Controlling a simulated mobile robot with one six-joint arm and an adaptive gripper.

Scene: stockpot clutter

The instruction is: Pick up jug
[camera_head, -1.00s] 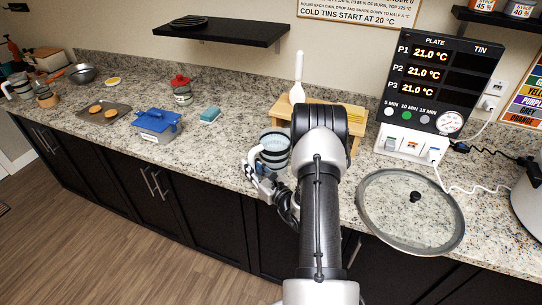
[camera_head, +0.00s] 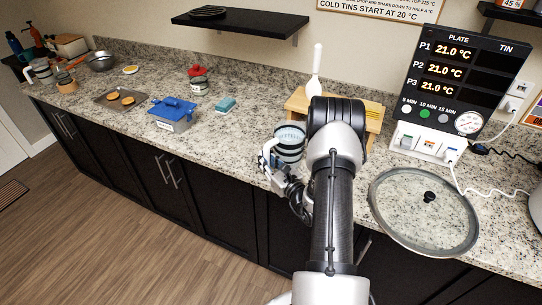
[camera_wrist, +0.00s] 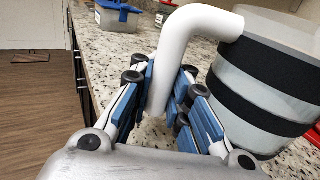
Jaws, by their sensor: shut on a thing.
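The jug (camera_head: 290,143) has dark and pale grey bands and stands out just left of my arm, near the counter's front edge in the head view. In the wrist view the jug (camera_wrist: 265,80) fills the right side, and its white curved handle (camera_wrist: 195,25) reaches down between my fingers. My gripper (camera_wrist: 167,90) is shut on the handle with its blue-padded fingers either side. In the head view my gripper (camera_head: 270,157) is at the jug's left side. I cannot tell whether the jug's base touches the counter.
A wooden stand (camera_head: 375,115) is behind my arm. A glass lid (camera_head: 410,222) lies to the right, in front of the plate display (camera_head: 450,75). A blue-lidded tub (camera_head: 172,115), a teal sponge (camera_head: 225,105) and a red-topped pot (camera_head: 197,82) are left. The counter's front edge is close.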

